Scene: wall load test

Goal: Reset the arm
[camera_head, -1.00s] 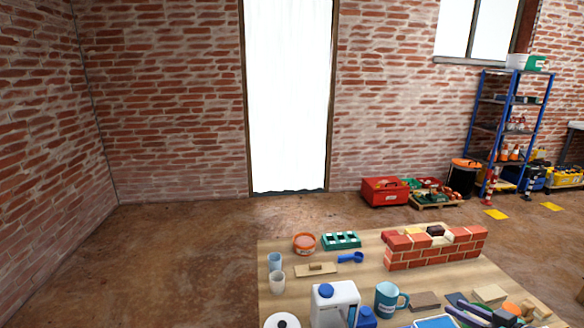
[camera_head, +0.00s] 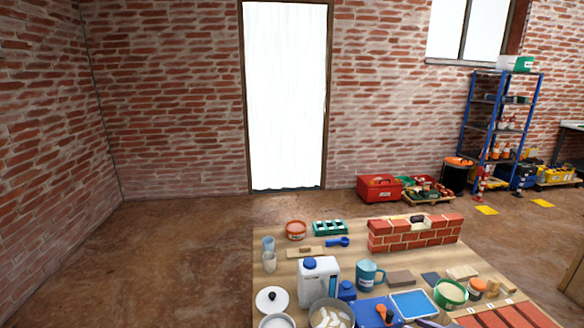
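Neither of my grippers shows clearly in the head view. A slim dark purple piece (camera_head: 428,323) is cut off by the bottom edge, and I cannot tell whether it is part of my arm. A small red brick wall (camera_head: 392,238) stands upright at the back right of the wooden table (camera_head: 262,290). A small dark object (camera_head: 417,218) is at the middle of its top, above a paler part.
The table holds a white jug (camera_head: 318,282), a teal mug (camera_head: 368,274), a blue tray (camera_head: 414,303), a grey bowl (camera_head: 331,314), a green tub (camera_head: 450,293) and loose bricks. A red toolbox (camera_head: 379,188) and blue shelving (camera_head: 496,130) stand behind. Floor at left is clear.

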